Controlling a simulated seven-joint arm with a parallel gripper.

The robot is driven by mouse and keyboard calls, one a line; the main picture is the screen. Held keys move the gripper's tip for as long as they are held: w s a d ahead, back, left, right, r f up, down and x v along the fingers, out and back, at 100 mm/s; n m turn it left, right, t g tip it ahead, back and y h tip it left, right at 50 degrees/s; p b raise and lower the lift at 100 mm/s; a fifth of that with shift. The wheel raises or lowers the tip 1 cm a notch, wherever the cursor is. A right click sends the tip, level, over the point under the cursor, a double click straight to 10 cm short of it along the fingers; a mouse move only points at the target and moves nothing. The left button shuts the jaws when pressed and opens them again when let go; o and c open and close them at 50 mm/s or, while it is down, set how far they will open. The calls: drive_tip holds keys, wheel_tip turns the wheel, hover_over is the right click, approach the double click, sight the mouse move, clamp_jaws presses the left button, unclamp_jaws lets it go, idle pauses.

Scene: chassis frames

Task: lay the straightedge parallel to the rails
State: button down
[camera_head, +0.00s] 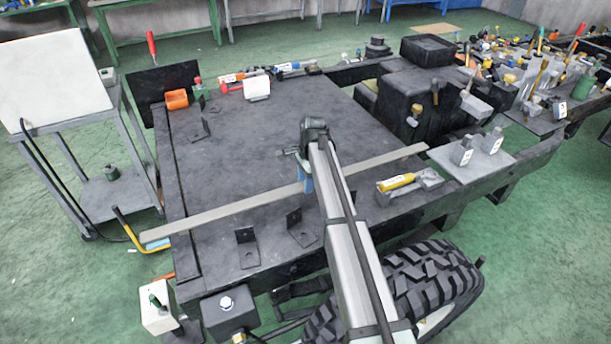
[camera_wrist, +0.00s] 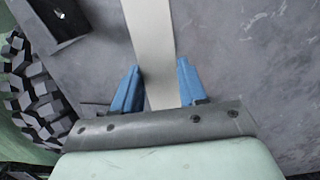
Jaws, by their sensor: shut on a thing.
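The straightedge is a long, thin beige strip (camera_head: 235,207) lying across the dark deck from lower left to upper right. Its left end sticks out past the deck's left edge. My gripper (camera_head: 307,184) is shut on it right of its middle. In the wrist view, the blue fingers (camera_wrist: 157,88) stand on either side of the strip (camera_wrist: 152,35). The near dark rail (camera_head: 500,179) shows at right and runs roughly the same way as the strip; I cannot tell if they are exactly parallel. I cannot tell whether the strip touches the deck.
Black angle brackets (camera_head: 246,247) stand on the near deck, close to the strip. A grey tray with a yellow-handled tool (camera_head: 398,182) sits near the strip's right end. A black tyre (camera_head: 440,285) is below. The deck's middle (camera_head: 260,135) is clear behind the strip.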

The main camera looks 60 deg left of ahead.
drive_tip(key=shift+f, duration=1.8)
drive_tip(key=shift+f, duration=0.1)
drive_tip(key=c, duration=0.6)
unclamp_jaws()
drive_tip(key=r, duration=0.4)
drive_tip(key=w+r, duration=0.1)
drive_tip(key=r, duration=0.7)
drive_tip(key=shift+w, duration=0.2)
